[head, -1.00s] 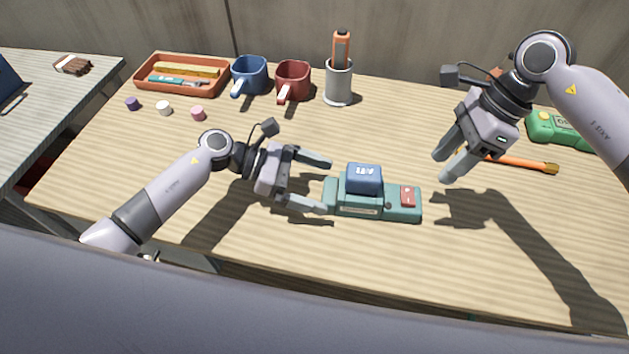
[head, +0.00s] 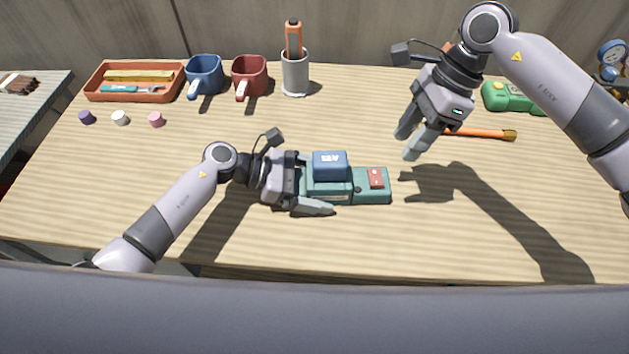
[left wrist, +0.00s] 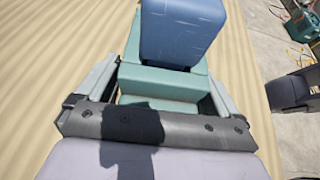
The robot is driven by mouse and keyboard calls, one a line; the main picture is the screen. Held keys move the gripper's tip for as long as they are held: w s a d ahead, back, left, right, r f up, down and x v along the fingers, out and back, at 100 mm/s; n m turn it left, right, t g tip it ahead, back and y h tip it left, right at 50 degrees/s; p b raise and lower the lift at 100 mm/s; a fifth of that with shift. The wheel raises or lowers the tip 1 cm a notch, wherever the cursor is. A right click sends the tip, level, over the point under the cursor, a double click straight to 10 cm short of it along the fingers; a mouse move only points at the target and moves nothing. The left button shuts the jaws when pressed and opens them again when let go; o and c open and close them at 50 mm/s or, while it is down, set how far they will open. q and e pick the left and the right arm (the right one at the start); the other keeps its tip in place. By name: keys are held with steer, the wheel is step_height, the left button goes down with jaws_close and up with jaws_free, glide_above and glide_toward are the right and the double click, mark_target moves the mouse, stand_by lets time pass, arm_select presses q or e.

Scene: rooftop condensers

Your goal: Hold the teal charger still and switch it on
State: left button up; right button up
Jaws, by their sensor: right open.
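The teal charger (head: 345,197) lies flat on the wooden table with a blue battery block (head: 329,164) on top. A red rocker switch (head: 376,178) is on its right end. My left gripper (head: 318,192) is around the charger's left end, one finger on each long side. In the left wrist view the charger (left wrist: 160,83) and blue block (left wrist: 180,30) sit between the fingers, which look open with narrow gaps. My right gripper (head: 407,142) is open and empty, above the table, right of and behind the switch.
Behind stand an orange tray (head: 135,82), a blue mug (head: 204,76), a red mug (head: 249,77) and a grey cup (head: 294,75). An orange-handled tool (head: 482,133) and a green device (head: 512,97) lie at the right. The front of the table is clear.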

arm_select(q)
steer(key=c, duration=1)
steer(key=shift+c, duration=0.7)
arm_select(e)
steer(key=c, duration=0.4)
jaws_close()
steer(key=a+r+m+h, duration=0.3)
steer(key=r+m, duration=0.3)
steer(key=m, duration=1.2)
steer(key=shift+w+a+m+h, duration=0.15)
steer(key=shift+a+m+h, duration=0.25)
steer(key=shift+a, duration=0.15)
